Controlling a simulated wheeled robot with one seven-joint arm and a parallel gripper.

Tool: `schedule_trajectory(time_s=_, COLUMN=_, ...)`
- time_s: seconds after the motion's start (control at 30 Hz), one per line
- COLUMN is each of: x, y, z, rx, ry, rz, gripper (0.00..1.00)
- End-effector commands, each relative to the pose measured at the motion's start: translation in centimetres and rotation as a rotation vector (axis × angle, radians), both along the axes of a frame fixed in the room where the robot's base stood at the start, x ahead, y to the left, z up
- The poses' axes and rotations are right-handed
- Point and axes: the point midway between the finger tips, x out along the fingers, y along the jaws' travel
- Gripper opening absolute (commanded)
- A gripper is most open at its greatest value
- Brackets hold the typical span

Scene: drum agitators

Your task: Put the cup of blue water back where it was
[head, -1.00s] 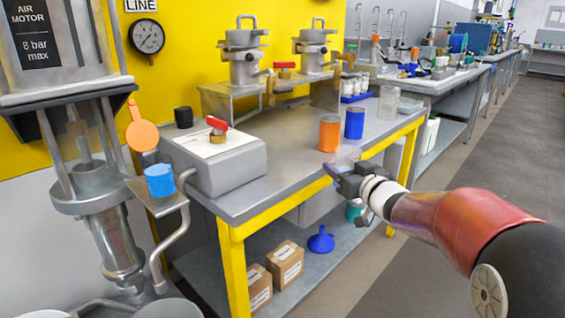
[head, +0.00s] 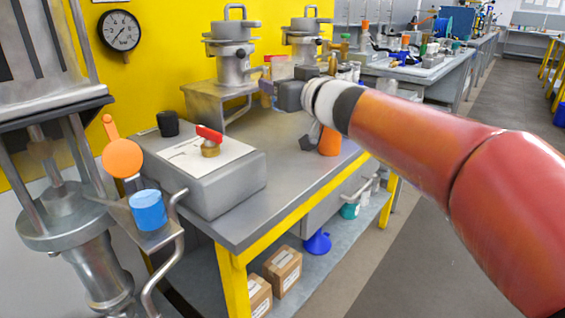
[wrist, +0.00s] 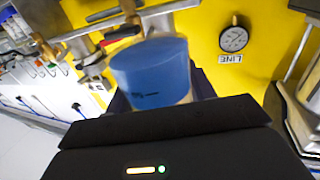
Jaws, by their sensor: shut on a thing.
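My gripper (head: 270,88) is raised above the bench, in front of the metal vessels, and is shut. In the wrist view, which is upside down, a cup of blue water (wrist: 150,72) sits between the jaws. Its blue part is towards the picture's top and a pale part (wrist: 180,97) shows by the jaws. The head view barely shows the cup behind my gripper. A different blue container (head: 148,210) stands on a small bracket shelf (head: 160,238) at the left.
The bench (head: 235,228) carries a grey box (head: 225,190) with a red-handled valve (head: 209,138), a black cap (head: 167,123) and an orange jar (head: 330,141). Two metal vessels (head: 233,65) stand behind on a raised stand. An orange paddle (head: 122,158) is above the shelf.

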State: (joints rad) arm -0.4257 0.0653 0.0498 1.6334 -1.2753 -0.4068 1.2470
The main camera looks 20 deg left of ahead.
Motion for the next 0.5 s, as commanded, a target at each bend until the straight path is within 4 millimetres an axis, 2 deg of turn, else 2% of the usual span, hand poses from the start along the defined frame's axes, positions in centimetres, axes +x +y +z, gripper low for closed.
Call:
schedule_trajectory(time_s=0.03, x=0.0, y=0.0, z=-2.4, rx=0.001, ry=0.002, rz=0.001, gripper=0.27)
schedule_trajectory(time_s=0.2, x=0.0, y=0.0, z=-6.9, rx=0.0, ry=0.001, rz=0.001, gripper=0.27)
schedule_trajectory(time_s=0.4, x=0.0, y=0.0, z=-11.0, rx=0.001, ry=0.0, rz=0.001, gripper=0.27)
schedule_trajectory(time_s=0.5, x=0.0, y=0.0, z=-12.1, rx=0.001, ry=0.0, rz=0.002, gripper=0.27)
